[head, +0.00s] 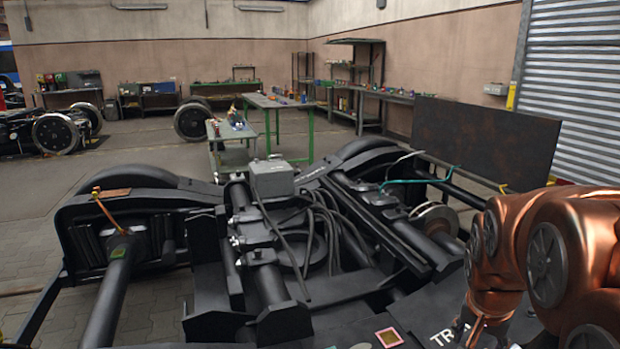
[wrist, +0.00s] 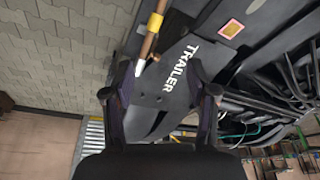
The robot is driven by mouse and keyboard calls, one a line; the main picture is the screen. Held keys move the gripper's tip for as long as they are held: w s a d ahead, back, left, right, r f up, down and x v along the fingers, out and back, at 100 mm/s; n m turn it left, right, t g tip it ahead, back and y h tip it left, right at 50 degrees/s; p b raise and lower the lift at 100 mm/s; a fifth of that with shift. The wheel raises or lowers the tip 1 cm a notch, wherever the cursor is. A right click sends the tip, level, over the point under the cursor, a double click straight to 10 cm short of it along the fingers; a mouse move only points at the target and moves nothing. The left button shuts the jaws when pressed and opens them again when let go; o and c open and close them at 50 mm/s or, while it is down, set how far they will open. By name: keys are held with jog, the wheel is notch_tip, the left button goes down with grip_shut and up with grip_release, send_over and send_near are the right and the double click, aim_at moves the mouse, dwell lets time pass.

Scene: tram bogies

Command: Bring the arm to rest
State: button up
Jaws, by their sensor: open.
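A pink-framed square plate (head: 389,338) is on the bogie's near part. A tool with an orange shaft (head: 106,212) stands at its left. A dark board (head: 485,140) rises behind the arm. A green-legged table (head: 280,102) and a grey trolley (head: 232,130) stand farther back.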

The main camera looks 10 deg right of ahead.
jog(key=s+a+r+n+g+y+p, duration=0.2)
jog(key=s+a+r+n+g+p, duration=0.2)
jog(key=s+a+r+n+p, duration=0.5)
jog(key=s+a+r+p, duration=0.7)
jog(key=s+a+p, duration=0.1)
jog(key=s+p, duration=0.1)
jog(key=shift+a+r+n+y+p, duration=0.15)
jog(key=shift+a+n+y+p, duration=0.2)
jog(key=shift+p, duration=0.45)
jog(key=shift+d, duration=0.15)
